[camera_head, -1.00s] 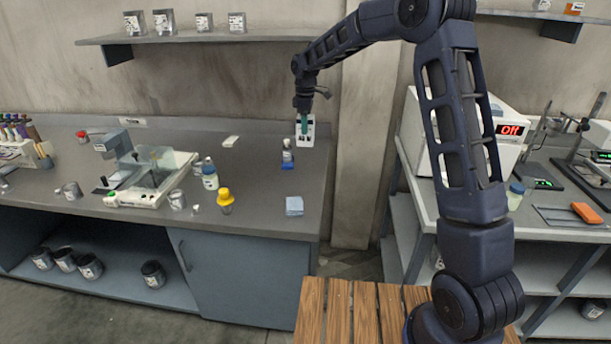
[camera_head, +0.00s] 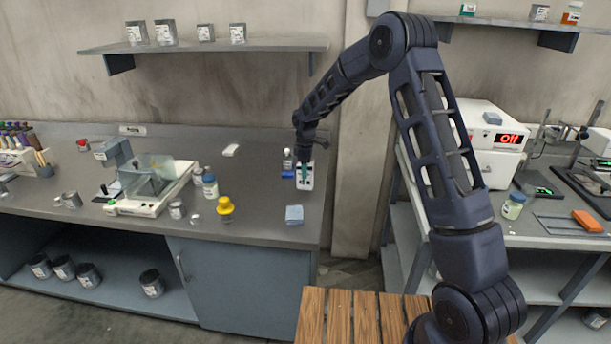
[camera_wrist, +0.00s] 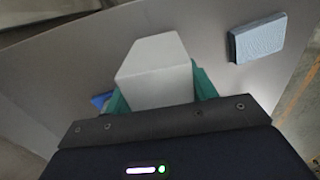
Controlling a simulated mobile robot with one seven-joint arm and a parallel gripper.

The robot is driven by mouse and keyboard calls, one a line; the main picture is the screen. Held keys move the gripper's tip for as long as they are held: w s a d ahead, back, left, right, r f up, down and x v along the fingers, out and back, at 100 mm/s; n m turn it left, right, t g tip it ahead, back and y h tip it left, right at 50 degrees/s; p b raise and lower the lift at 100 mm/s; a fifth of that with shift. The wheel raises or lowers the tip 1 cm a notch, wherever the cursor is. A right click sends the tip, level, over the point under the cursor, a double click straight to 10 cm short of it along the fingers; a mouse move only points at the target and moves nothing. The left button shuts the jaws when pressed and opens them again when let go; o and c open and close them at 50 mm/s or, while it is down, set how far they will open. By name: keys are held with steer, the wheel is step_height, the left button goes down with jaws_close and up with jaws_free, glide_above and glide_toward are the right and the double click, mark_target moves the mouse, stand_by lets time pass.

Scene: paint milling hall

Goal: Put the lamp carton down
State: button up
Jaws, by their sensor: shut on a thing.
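The lamp carton (camera_wrist: 155,68) is a plain white box between the teal fingers of my gripper in the wrist view. In the head view the white carton (camera_head: 306,183) is small, near the right end of the grey counter (camera_head: 255,180). My gripper (camera_head: 302,170) is shut on it from above. The fingers hide part of the carton. I cannot tell whether its underside touches the counter.
A light blue folded cloth or pad (camera_head: 294,215) lies nearer the counter's front edge; it also shows in the wrist view (camera_wrist: 257,38). A small bottle (camera_head: 287,158) stands close left of the carton. A yellow-topped item (camera_head: 225,206) and a balance (camera_head: 145,185) stand further left.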

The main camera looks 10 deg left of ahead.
steer(key=shift+f, duration=1.45)
steer(key=shift+f, duration=0.1)
steer(key=o, duration=1)
